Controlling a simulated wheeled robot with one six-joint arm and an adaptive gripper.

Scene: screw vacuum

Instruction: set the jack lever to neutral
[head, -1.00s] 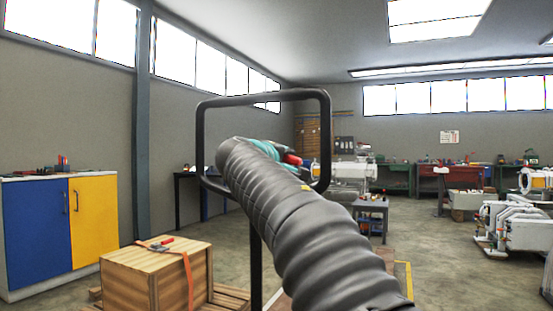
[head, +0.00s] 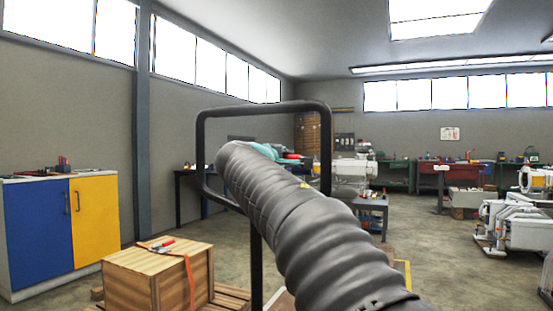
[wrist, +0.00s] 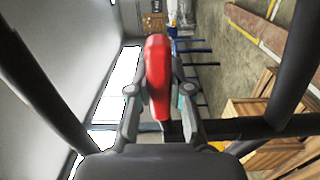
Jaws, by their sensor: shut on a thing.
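The jack's handle is a black loop (head: 325,150) on a post, standing upright in front of me in the head view. Its dark bars (wrist: 290,75) also cross both sides of the wrist view. The red jack lever (wrist: 157,65) lies in the middle of the wrist view, between the two grey fingers of my gripper (wrist: 159,92), which is shut on it. In the head view my dark grey arm hides most of the gripper and lever. Only bits of teal and red show past it, inside the loop.
A wooden crate (head: 130,285) with a strap and a red-handled tool on top stands at the lower left. A blue and yellow cabinet (head: 95,220) is behind it. Work tables and white machines (head: 515,220) stand at the right, with open floor between.

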